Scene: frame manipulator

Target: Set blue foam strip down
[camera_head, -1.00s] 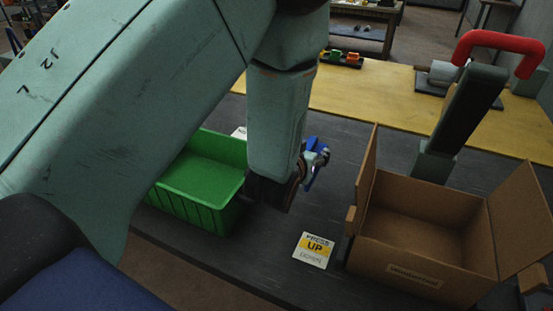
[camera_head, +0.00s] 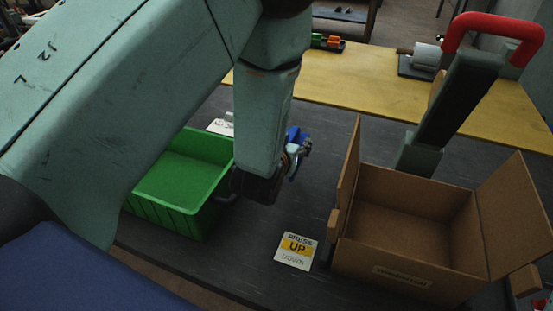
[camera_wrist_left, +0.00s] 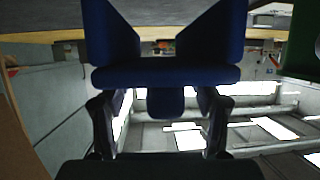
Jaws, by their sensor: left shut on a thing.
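The blue foam strip (camera_wrist_left: 165,75) spans the upper middle of the left wrist view, dark blue, between the finger links of my left gripper. In the head view only a small blue part (camera_head: 292,134) shows beside the gripper; my wrist hides much of the rest. My left gripper (camera_head: 298,152) is shut on the strip. It appears above the dark table (camera_head: 225,265), between the green bin (camera_head: 205,205) and the open cardboard box (camera_head: 385,255). Its exact height above the table cannot be told. My right gripper is not in view.
A dark lever with a red handle (camera_head: 490,30) stands behind the box. The box flaps stick up and outward. A yellow board (camera_head: 370,95) lies farther back.

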